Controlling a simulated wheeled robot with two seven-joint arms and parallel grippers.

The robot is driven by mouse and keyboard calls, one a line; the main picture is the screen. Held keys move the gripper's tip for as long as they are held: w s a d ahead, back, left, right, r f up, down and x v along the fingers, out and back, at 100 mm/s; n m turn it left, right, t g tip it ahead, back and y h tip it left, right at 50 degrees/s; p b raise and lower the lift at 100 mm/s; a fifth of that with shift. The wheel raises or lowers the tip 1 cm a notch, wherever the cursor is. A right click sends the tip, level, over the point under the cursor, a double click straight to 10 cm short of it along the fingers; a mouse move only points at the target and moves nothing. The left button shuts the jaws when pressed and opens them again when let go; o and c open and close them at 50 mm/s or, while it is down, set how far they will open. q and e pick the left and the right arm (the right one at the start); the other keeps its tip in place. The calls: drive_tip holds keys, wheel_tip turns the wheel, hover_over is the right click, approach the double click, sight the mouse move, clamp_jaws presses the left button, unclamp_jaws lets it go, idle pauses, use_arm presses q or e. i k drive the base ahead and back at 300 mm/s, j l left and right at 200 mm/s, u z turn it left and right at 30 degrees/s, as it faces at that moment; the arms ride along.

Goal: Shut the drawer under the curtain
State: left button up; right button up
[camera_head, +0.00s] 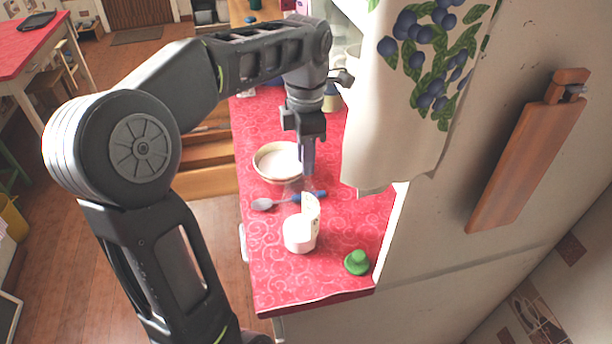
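A wooden drawer (207,181) sticks out to the left from under the red-topped counter (275,279). It looks pulled open, and my arm hides part of it. The curtain (409,135), white with blue berries and green leaves, hangs to the right above the counter. My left gripper (308,165) points down over the counter, beside the white bowl, to the right of the drawer and apart from it. Its fingers show edge-on, so I cannot tell their opening. My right gripper is not in view.
A wooden board (528,152) hangs at the right. The wooden floor (222,232) left of the counter looks clear.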

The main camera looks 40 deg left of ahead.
sight(208, 170)
drive_tip(key=k+j, duration=1.15)
drive_tip(key=j, duration=0.25)
